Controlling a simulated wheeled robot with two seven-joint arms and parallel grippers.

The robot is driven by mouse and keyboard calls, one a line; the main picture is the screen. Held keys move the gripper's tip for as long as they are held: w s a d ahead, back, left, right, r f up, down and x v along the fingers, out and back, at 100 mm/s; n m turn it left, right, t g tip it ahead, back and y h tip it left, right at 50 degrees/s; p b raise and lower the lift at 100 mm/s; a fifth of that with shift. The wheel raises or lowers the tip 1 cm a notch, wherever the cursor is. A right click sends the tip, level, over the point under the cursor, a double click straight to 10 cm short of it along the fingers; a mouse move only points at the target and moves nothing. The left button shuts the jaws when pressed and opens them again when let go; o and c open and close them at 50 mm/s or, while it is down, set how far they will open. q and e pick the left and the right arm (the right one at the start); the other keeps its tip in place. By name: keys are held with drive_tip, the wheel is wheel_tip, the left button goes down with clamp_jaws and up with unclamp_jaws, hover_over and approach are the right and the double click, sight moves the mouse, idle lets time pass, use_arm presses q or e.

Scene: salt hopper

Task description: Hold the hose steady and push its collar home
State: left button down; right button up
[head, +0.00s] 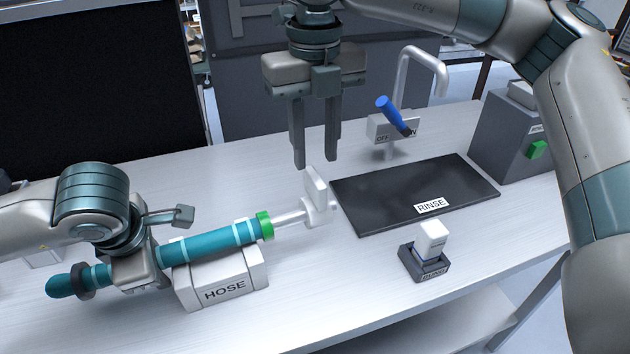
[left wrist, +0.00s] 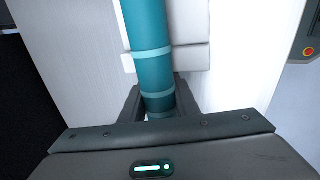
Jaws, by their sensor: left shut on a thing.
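The teal hose (head: 205,243) lies across the white block labelled HOSE (head: 222,282) at the front left. My left gripper (head: 140,268) is shut on the hose, left of the block; the left wrist view shows the hose (left wrist: 152,70) between its fingers (left wrist: 158,105). The green collar (head: 265,226) sits around the hose's right end. A pale tube with a white end piece (head: 317,206) extends beyond the collar to the right. My right gripper (head: 316,155) hangs pointing down, above and behind the white end piece. Its fingers are apart, with nothing between them.
A black mat labelled RINSE (head: 370,200) lies right of the hose. A tap (head: 402,75) with a blue-handled lever (head: 392,112) stands behind it. A white block in a dark holder (head: 425,268) stands in front. A grey box with a green button (head: 505,140) stands far right.

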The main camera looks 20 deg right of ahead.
sight(316, 177)
wheel_tip(316, 177, down, 8)
drive_tip(key=shift+r, duration=0.15)
drive_tip(key=shift+c, duration=0.7)
clamp_jaws()
